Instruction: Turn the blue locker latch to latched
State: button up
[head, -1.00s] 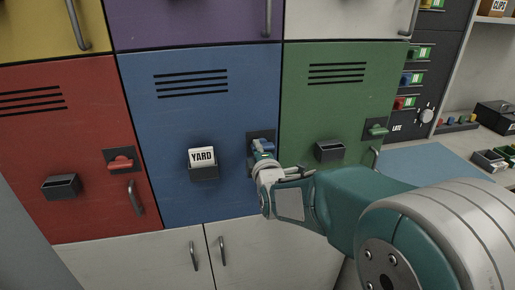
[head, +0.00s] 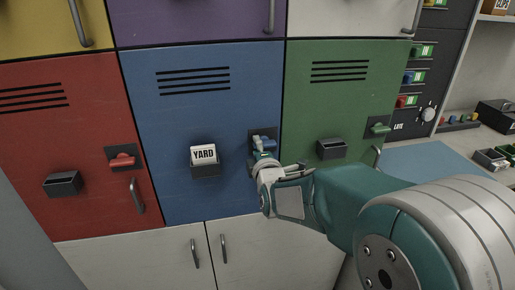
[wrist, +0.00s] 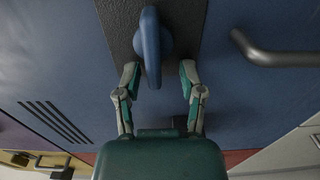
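The blue locker (head: 185,120) has a dark latch plate near its right edge with a blue latch handle (head: 268,144) on it. In the wrist view the blue latch handle (wrist: 151,42) is a long bar, lying across the locker's width. My gripper (head: 260,151) is right at the latch and partly hides it in the head view. In the wrist view my gripper (wrist: 160,78) is open, one finger on each side of the handle's near end, with gaps visible on both sides. I cannot tell how deep the fingers reach along it.
A pull handle (wrist: 280,52) stands out beside the latch in the wrist view. A YARD card holder (head: 205,168) is left of the latch. The red locker (head: 70,130) and green locker (head: 340,105) flank it, with white cupboards (head: 170,260) below.

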jog(key=shift+r, duration=0.1)
jog(key=v, duration=1.1)
jog(key=shift+s, duration=0.4)
jog(key=shift+d, duration=0.1)
jog(key=s+d+f+m+g+h, duration=0.1)
jog(key=s+d+m+g+h, duration=0.1)
jog(key=s+d+m+g, duration=0.4)
jog(key=s+d+f+m+g+h, duration=0.2)
jog(key=s+d+m+g, duration=0.3)
jog(key=s+d+m, duration=0.4)
jog(key=s+m+h, duration=0.1)
jog(key=s+m, duration=0.5)
jog(key=s, duration=0.1)
jog(key=shift+d+g, duration=0.35)
jog(key=shift+g, duration=0.05)
